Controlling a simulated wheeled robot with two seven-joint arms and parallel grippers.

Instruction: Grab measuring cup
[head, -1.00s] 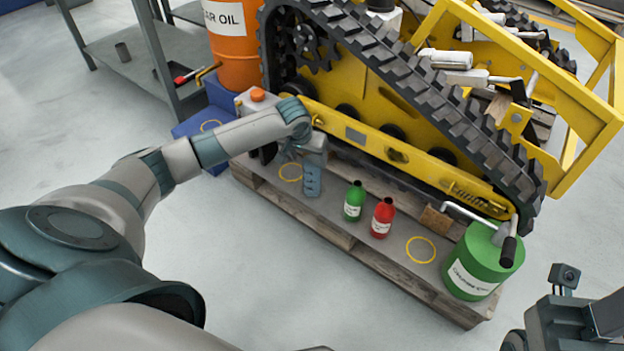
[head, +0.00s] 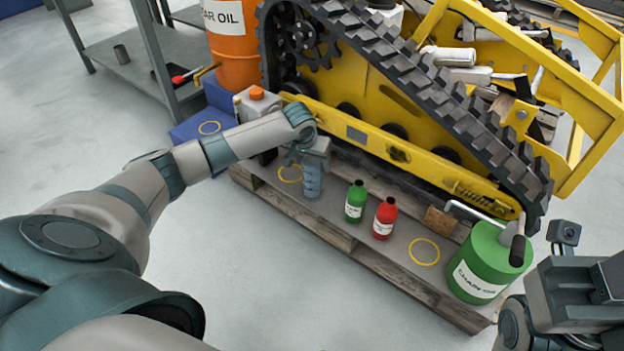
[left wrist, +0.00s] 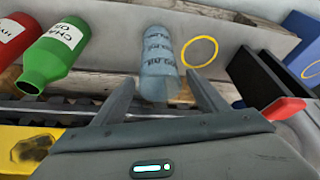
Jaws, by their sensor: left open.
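A translucent blue-grey measuring cup (head: 312,183) with dark markings stands on the pallet, left of the green bottle. It also shows in the left wrist view (left wrist: 160,52). My left gripper (head: 311,160) is over the cup in the head view. In the left wrist view its two fingers (left wrist: 161,84) are spread, one on each side of the cup's near end, with gaps beside it. Part of my right gripper (head: 580,290) shows at the lower right; its fingers are not clear.
A green bottle (head: 356,203) and a red bottle (head: 384,219) stand right of the cup. A green can (head: 487,262) is at the pallet's right end. A yellow tracked machine (head: 400,85) rises behind. Floor in front is clear.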

